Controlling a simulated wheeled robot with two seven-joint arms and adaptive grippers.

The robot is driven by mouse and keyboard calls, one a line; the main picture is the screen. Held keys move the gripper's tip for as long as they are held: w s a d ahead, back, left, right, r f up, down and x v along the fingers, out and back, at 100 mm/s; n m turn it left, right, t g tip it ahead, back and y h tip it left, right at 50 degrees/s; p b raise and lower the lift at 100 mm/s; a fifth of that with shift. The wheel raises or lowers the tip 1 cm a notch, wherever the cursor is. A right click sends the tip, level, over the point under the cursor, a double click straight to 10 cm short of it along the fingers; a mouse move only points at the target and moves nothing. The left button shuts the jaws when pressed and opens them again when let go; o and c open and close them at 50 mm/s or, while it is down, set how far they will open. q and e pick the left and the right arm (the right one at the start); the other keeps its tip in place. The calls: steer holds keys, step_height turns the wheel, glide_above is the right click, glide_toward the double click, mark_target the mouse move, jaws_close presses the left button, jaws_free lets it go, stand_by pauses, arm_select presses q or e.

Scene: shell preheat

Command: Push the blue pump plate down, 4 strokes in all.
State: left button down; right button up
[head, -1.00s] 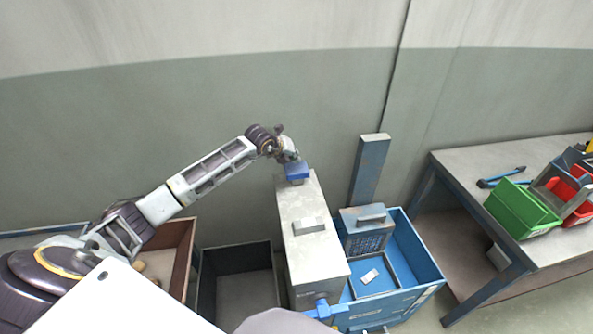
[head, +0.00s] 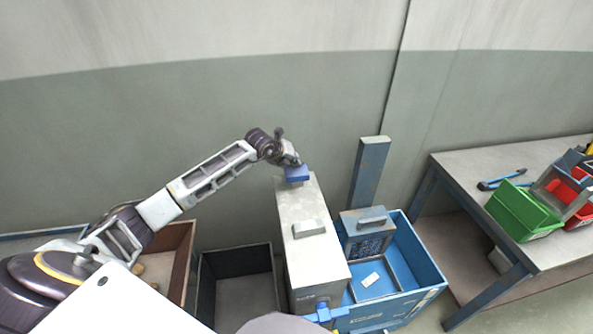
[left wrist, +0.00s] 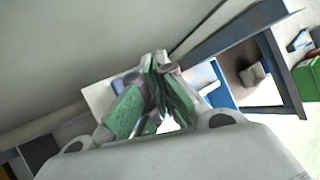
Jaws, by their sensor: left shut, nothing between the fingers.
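The blue pump plate (head: 298,174) sits at the far top end of the tall grey-white machine box (head: 311,240). My left gripper (head: 296,163) is shut and empty, directly over the plate. Its fingertips look to be at or very near the plate's top; I cannot tell if they touch. In the left wrist view the shut green-padded fingers (left wrist: 157,80) cover most of the plate, and a bit of blue (left wrist: 119,83) shows to their left. My right gripper is not in view.
A blue crate (head: 425,262) with a panelled unit (head: 366,240) stands right of the machine. A dark open bin (head: 238,252) stands to its left. A blue post (head: 370,170) rises behind the crate. A workbench (head: 470,160) with green bin (head: 522,210) is at right.

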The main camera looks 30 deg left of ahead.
arm_select(q)
steer(key=shift+f, duration=0.1)
stand_by(0.7)
steer(key=shift+f+b, duration=0.35)
steer(key=shift+b, duration=0.15)
steer(key=shift+f, duration=0.15)
stand_by(0.7)
